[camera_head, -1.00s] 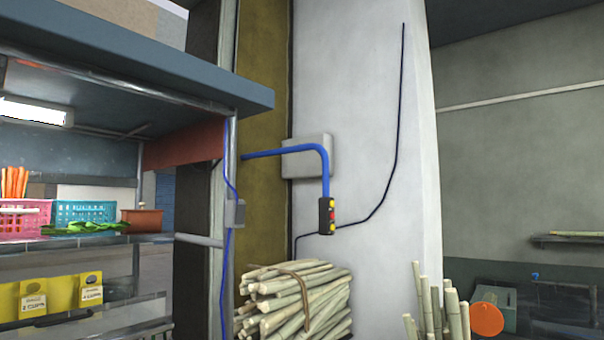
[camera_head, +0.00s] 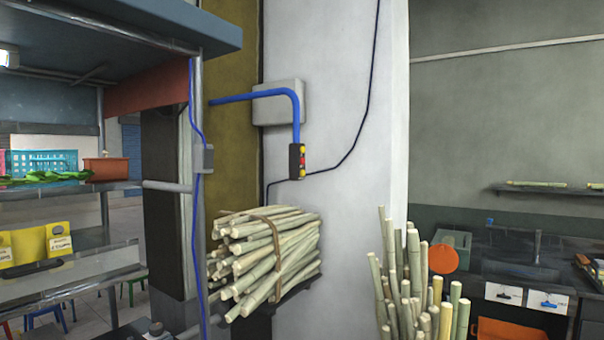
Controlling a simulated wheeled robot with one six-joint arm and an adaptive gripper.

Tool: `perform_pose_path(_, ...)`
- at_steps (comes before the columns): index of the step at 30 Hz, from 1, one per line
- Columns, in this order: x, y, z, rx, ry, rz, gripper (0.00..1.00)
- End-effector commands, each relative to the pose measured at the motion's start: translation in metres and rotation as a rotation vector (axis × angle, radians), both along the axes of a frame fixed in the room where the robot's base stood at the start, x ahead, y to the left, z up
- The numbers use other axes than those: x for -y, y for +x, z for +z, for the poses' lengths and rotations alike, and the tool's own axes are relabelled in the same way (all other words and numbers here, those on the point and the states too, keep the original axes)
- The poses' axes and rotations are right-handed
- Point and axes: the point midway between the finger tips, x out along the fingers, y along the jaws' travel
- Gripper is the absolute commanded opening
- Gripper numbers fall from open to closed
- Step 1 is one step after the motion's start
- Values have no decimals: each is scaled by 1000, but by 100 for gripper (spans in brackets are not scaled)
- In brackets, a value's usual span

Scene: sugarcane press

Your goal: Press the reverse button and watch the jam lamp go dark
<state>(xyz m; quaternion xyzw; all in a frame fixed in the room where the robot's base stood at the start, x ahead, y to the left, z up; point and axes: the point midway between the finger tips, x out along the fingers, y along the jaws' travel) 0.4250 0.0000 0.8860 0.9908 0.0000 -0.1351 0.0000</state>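A small dark control box (camera_head: 297,162) hangs from the end of a bent blue pipe (camera_head: 258,96) in front of the white pillar. It carries yellow and red round buttons on its right-hand face. I cannot tell which of them is the reverse button. No jam lamp can be made out for sure, lit or dark. My gripper does not show in this view.
A bundle of cane (camera_head: 262,255) sits on a bracket below the box. Upright cane stalks (camera_head: 405,285) stand at the lower right. A stall counter (camera_head: 75,187) with baskets is at the left. A dark worktop with an orange disc (camera_head: 443,258) lies at the right.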

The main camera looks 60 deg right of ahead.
Motion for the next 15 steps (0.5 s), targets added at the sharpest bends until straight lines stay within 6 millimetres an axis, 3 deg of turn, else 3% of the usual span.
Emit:
perform_pose_path(8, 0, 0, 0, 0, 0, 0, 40)
perform_pose_path(13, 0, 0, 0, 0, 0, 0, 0)
perform_pose_path(15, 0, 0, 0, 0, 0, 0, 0)
